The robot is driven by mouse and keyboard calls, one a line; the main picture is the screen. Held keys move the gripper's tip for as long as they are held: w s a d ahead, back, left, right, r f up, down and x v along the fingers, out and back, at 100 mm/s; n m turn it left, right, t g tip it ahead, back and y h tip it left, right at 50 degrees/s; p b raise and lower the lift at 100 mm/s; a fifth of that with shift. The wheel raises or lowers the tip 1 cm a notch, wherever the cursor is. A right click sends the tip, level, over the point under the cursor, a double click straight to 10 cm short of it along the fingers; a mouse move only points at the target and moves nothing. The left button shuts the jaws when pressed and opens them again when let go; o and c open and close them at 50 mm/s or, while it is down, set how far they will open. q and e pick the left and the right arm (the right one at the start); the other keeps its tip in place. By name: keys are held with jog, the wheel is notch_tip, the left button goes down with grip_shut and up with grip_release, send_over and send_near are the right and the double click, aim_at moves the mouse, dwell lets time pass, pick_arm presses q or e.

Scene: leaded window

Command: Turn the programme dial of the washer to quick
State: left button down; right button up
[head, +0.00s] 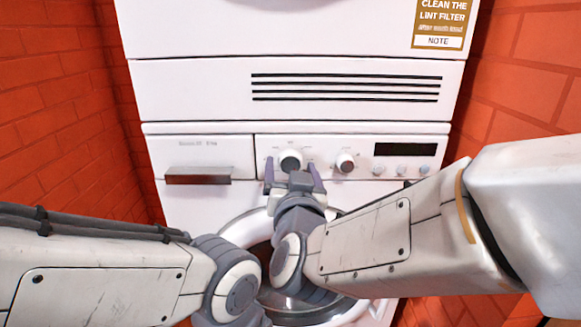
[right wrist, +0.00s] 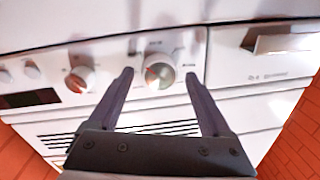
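The washer's larger round dial (head: 290,160), which I take as the programme dial, is white with a dark face and has small marks around it, too small to read. It also shows in the right wrist view (right wrist: 159,76). My right gripper (head: 292,176) is open just in front of it. In the right wrist view its two dark fingers (right wrist: 159,86) stand apart, one on each side of the dial, with visible gaps. I cannot tell how deep they reach. The washer (head: 215,205) faces me. My left arm comes in at lower left; its gripper fingers do not show.
A smaller knob (head: 345,162) sits right of the dial, with several round buttons (head: 401,170) and a dark display (head: 405,149) farther right. A drawer with a brown handle (head: 197,175) is at left. A round door (head: 240,228) lies below. Red brick walls (head: 45,110) flank the machine.

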jog(key=c, duration=1.1)
jog(key=shift+m, duration=0.3)
jog(key=m+b, duration=0.3)
jog(key=shift+f, duration=0.25)
jog(key=m+b, duration=0.3)
jog(key=m, duration=0.2)
jog(key=shift+f+t, duration=0.1)
jog(key=shift+t, duration=0.2)
jog(key=m+b, duration=0.4)
jog(key=shift+m+h, duration=0.3)
jog(key=shift+m, duration=0.1)
jog(key=m+b, duration=0.3)
jog(key=m, duration=0.2)
jog(key=shift+h+b, duration=0.3)
